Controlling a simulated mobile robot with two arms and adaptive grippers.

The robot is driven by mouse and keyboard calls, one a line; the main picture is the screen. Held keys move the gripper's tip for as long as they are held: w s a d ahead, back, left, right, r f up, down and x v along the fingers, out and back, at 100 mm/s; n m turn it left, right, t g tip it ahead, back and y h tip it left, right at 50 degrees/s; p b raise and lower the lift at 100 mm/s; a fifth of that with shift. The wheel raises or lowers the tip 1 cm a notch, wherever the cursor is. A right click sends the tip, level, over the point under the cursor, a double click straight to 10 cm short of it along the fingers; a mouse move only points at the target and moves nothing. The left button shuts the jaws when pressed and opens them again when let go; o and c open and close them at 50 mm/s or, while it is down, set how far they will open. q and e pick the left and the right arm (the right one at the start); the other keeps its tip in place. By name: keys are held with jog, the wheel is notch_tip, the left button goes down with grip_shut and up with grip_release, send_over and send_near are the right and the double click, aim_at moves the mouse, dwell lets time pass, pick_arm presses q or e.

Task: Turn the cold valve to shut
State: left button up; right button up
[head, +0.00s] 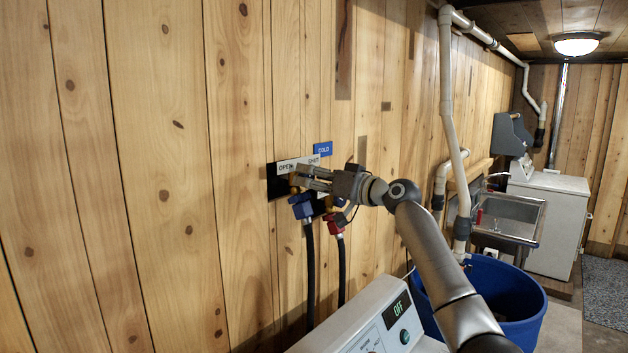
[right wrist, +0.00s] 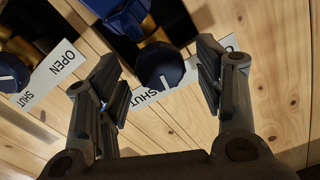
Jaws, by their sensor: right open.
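In the right wrist view, a round dark-blue valve knob (right wrist: 165,64) with a small white mark lies between the spread fingers of my right gripper (right wrist: 158,60). A "SHUT" label strip (right wrist: 188,91) runs beside it, and whether the fingers touch the knob is unclear. A second dark knob (right wrist: 12,72) with a white line is at the left edge, by an "OPEN" label (right wrist: 66,58). In the head view my right gripper (head: 301,180) is at the wall box, covering most of the valves. A blue "COLD" sign (head: 322,149) is above it. My left gripper is not in view.
A blue fitting (head: 303,207) and a red fitting (head: 333,224) with dark hoses hang below the box. A washer panel (head: 375,325) reading "OFF" stands below. A blue tub (head: 530,325), white pipes (head: 448,90) and a sink (head: 508,215) lie to the right.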

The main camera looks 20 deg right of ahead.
jog(key=v, duration=1.2)
